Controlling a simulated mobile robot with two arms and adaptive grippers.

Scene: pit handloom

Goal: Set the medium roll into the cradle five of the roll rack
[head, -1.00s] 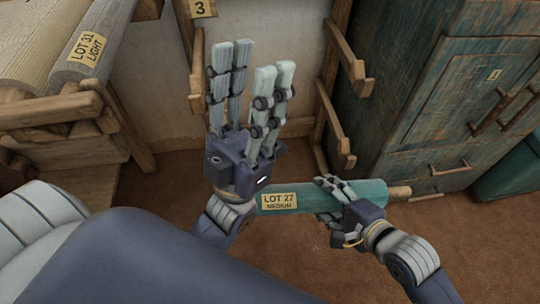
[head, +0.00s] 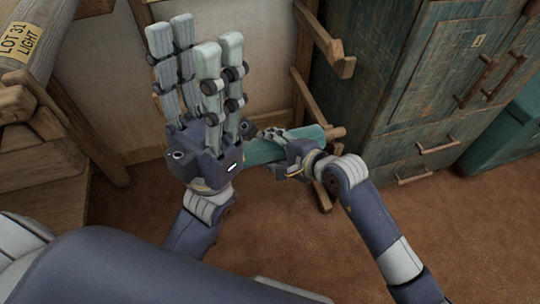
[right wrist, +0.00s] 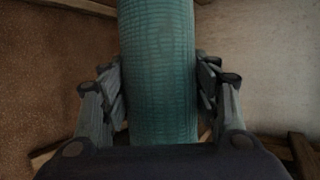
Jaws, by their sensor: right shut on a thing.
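The medium roll (head: 308,138) is a teal roll with a bare wooden core end showing at its right. My right gripper (head: 272,136) is shut on it and holds it level, low in front of the rack. The right wrist view shows the teal roll (right wrist: 158,70) between the fingers on both sides. Its label is hidden in the head view. My left gripper (head: 196,50) points up with its fingers apart and empty, and covers the roll's left part. The roll rack (head: 322,32) has wooden posts with arms against the wall. The cradle numbers are not visible.
A wooden stand at the left carries a roll labelled LOT 31 LIGHT (head: 40,32). A worn teal cabinet (head: 425,75) with drawer handles stands right of the rack. A teal box (head: 515,135) is at the far right. The brown floor (head: 450,235) is clear.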

